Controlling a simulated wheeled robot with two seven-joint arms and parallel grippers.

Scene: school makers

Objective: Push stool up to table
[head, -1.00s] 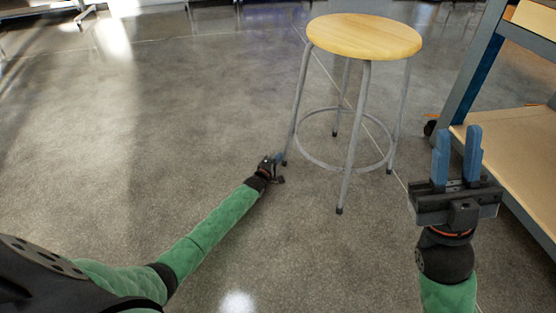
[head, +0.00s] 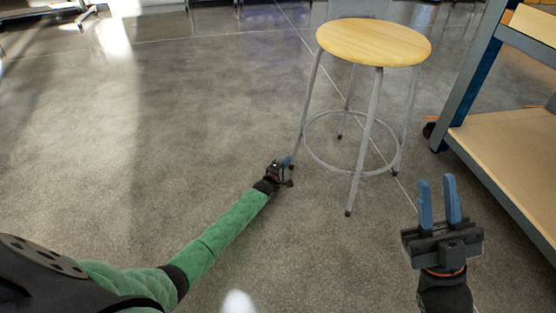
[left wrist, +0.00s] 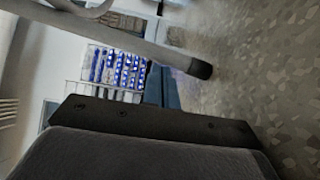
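The stool (head: 374,43) has a round light-wood seat, grey metal legs and a ring low between the legs. It stands upright on the floor in the head view. My left gripper (head: 287,162) is low by the foot of its left leg; contact is unclear. In the left wrist view my left gripper's fingers (left wrist: 165,88) look closed together, with a stool leg (left wrist: 120,40) crossing just beyond them. My right gripper (head: 438,204) is open and empty, in front of the stool to the right. A blue-grey framed table (head: 468,88) with wooden shelves stands at the right, apart from the stool.
The table's lower shelf (head: 510,160) and a dark caster (head: 430,129) are right of the stool. The grey floor (head: 150,150) is clear to the left. Other furniture legs (head: 88,14) show at the far left.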

